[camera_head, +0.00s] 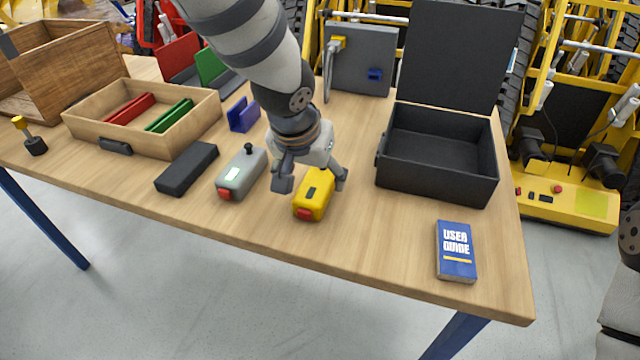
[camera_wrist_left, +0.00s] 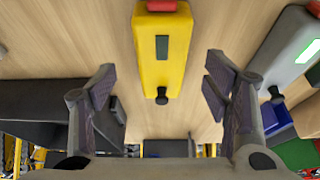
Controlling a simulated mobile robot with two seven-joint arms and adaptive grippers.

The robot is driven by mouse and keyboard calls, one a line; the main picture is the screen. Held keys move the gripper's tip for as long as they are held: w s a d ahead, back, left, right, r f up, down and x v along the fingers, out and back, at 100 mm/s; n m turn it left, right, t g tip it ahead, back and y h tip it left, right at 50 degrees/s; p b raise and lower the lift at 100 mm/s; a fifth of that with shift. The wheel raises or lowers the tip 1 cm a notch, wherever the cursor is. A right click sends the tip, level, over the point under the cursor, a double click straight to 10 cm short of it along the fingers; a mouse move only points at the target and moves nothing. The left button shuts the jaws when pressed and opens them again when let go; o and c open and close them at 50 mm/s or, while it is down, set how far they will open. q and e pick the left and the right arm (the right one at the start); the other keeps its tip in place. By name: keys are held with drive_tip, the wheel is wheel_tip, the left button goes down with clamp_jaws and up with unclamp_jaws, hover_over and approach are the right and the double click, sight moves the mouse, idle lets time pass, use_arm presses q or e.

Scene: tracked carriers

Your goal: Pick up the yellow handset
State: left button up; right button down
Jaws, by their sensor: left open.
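The yellow handset (camera_head: 315,196) has a red end cap and lies on the wooden table, near its front middle. In the left wrist view the handset (camera_wrist_left: 161,60) lies on the tabletop with its red end at the top edge and a black knob at the lower end. My left gripper (camera_head: 310,184) is open above and around the handset in the head view. In the left wrist view its fingers (camera_wrist_left: 160,82) are spread on either side, apart from the handset. Part of my right arm shows at the right edge of the head view; its gripper is not visible.
A grey handset (camera_head: 241,174) lies close by on the left, with a black block (camera_head: 187,168) beyond it. An open black case (camera_head: 437,185) stands to the right. A blue user guide (camera_head: 455,250) lies at the front right. A wooden tray (camera_head: 190,134) holds red and green pieces.

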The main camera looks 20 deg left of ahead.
sight(316, 182)
use_arm(q)
drive_tip(key=x, duration=0.3)
drive_tip(key=b+x, duration=0.1)
drive_tip(key=x, duration=0.1)
drive_tip(key=shift+w+a, duration=0.1)
drive_tip(key=shift+w, duration=0.2)
drive_tip(key=shift+w+f, duration=0.1)
drive_tip(key=shift+w, duration=0.05)
drive_tip(key=shift+r, duration=0.2)
drive_tip(key=shift+c, duration=1.1)
drive_tip(key=c, duration=1.2)
drive_tip(key=shift+r, duration=0.1)
